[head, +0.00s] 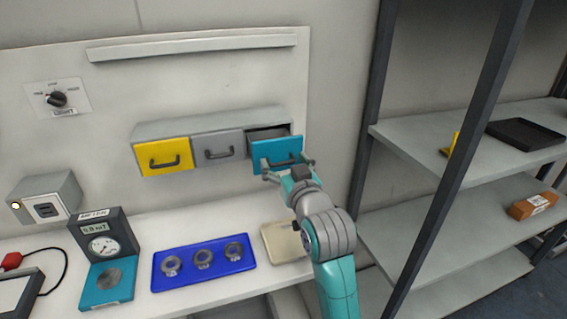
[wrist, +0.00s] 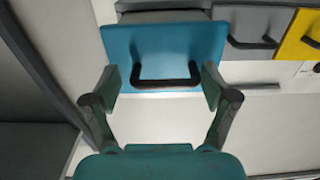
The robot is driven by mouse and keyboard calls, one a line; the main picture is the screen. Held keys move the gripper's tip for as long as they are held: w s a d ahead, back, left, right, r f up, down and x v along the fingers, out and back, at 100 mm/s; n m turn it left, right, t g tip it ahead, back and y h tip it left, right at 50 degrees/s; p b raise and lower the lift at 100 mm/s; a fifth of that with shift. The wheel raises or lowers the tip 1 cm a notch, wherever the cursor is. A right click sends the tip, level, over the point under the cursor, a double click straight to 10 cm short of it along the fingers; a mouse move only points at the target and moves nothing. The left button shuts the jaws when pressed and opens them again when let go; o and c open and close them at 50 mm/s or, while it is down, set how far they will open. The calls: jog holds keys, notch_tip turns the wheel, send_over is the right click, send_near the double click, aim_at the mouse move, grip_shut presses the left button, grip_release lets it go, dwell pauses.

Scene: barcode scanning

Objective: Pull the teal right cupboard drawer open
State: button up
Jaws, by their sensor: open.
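The teal right drawer (head: 277,152) of the wall cupboard (head: 215,123) stands pulled out from the cupboard, and its dark inside shows above the front. In the wrist view its teal front (wrist: 163,50) fills the upper middle, with a black bar handle (wrist: 167,82) on it. My gripper (head: 287,170) is at the drawer front. In the wrist view my gripper (wrist: 160,92) is open, with one finger on each side of the handle and a visible gap at both ends. The fingertips overlap the lower edge of the front in the picture; I cannot tell whether they touch it.
The yellow drawer (head: 163,157) and grey drawer (head: 218,146) are shut. Below on the bench are a blue tray (head: 204,281) with three metal rings, a meter (head: 103,245) and a beige pad (head: 285,242). A shelf rack with a dark post (head: 362,175) stands close on the right.

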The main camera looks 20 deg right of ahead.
jog(key=shift+a, duration=0.1)
jog(key=s, duration=0.7)
jog(key=shift+s, duration=0.25)
jog(key=shift+f, duration=0.1)
jog(key=s+f+g, duration=0.2)
jog(key=s+f, duration=1.7)
jog(key=f, duration=0.4)
jog(key=s+f, duration=0.2)
jog(key=s, duration=1)
jog(key=s+f+g, duration=0.1)
jog(key=s+f, duration=0.1)
jog(key=s, duration=1.1)
jog(key=shift+s, duration=0.2)
